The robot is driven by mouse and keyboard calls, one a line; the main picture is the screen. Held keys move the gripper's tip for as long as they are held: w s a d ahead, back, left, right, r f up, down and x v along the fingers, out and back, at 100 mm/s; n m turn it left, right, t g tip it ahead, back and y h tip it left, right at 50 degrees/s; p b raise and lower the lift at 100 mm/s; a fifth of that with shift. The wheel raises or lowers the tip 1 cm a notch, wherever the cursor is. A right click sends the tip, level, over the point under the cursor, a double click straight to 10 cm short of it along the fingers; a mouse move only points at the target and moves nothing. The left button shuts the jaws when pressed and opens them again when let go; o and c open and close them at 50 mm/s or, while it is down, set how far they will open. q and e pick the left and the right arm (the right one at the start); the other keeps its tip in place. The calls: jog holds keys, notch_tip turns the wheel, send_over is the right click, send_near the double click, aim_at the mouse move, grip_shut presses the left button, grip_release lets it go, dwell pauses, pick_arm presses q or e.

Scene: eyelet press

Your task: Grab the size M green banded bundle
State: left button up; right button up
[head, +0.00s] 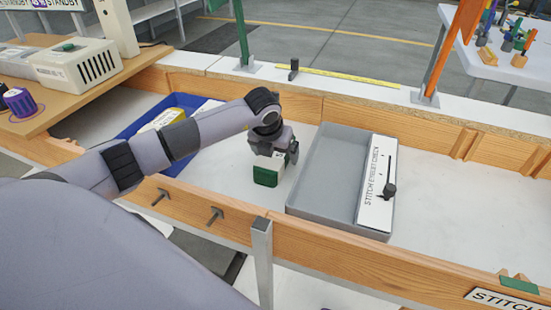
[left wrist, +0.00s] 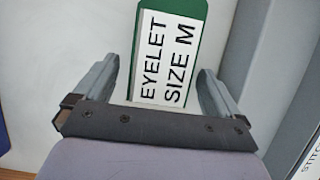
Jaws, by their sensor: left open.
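The green banded bundle (head: 266,171) stands on the white table surface, left of the grey tray. In the left wrist view the bundle (left wrist: 168,55) shows a green edge and a white label reading "EYELET SIZE M". My left gripper (head: 275,150) is over the bundle in the head view. In the left wrist view its two fingers (left wrist: 157,85) are open, one on each side of the label, with a gap visible on the left. The gripper hides part of the bundle in the head view. My right gripper is not in view.
A grey tray (head: 318,185) with a white "STITCH EYELET CHECK" panel (head: 377,190) stands right of the bundle. A blue bin (head: 143,123) with a yellow item (head: 163,119) is on the left. A wooden rail (head: 330,252) with pegs borders the front. The table's right side is clear.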

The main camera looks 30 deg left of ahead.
pick_arm(q)
jog(key=c, duration=1.3)
jog(key=shift+r, duration=0.1)
